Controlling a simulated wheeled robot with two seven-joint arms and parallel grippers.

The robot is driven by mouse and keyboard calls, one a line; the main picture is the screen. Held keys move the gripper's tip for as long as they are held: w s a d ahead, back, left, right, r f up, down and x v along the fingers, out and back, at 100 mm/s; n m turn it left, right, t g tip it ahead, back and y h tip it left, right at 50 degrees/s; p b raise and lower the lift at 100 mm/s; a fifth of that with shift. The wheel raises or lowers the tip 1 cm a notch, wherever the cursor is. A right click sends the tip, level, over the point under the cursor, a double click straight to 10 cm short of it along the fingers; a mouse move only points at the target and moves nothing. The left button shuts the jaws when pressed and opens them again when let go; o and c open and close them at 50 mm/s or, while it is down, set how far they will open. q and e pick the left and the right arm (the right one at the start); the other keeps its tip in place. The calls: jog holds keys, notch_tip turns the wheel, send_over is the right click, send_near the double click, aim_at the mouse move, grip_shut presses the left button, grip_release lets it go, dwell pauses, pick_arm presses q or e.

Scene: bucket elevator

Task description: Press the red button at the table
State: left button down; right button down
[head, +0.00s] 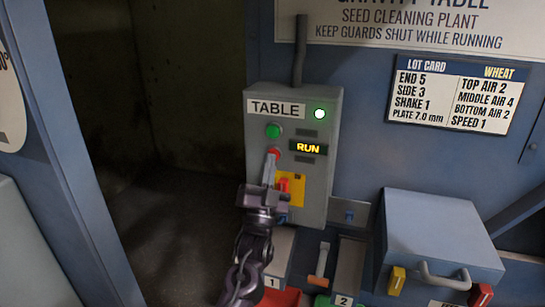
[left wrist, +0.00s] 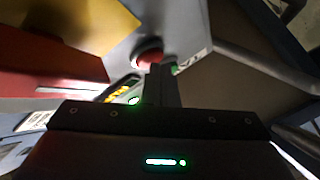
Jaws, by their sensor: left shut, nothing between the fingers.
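The grey control box labelled TABLE (head: 264,107) is on the blue machine panel. Its red button (head: 274,152) sits below a green button (head: 273,130) and left of a lit RUN display (head: 308,148). My left gripper (head: 269,168) is shut and empty, its fingertips pointing up at the red button and covering its lower part. In the left wrist view the closed fingers (left wrist: 160,82) overlap the lower edge of the red button (left wrist: 149,55). I cannot tell whether they touch it. My right gripper is not in view.
A red switch on a yellow plate (head: 291,187) is just below and right of the red button. A green lamp (head: 320,114) is lit on the box. Numbered levers (head: 319,265) and a grey-blue box with a handle (head: 436,235) are at the lower right. A dark opening (head: 185,150) lies left.

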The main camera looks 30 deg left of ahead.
pick_arm(q)
jog(key=shift+w, duration=0.1)
dwell(0.4)
jog(key=shift+s+d, duration=0.15)
jog(key=shift+s, duration=0.65)
jog(key=shift+s, duration=0.1)
jog(key=shift+s+d+p, duration=0.2)
jog(key=shift+s, duration=0.6)
jog(key=shift+s+d+p, duration=0.2)
jog(key=shift+s+p, duration=0.05)
jog(key=shift+s, duration=0.5)
jog(key=shift+s+d+p, duration=0.2)
jog(key=shift+s, duration=0.6)
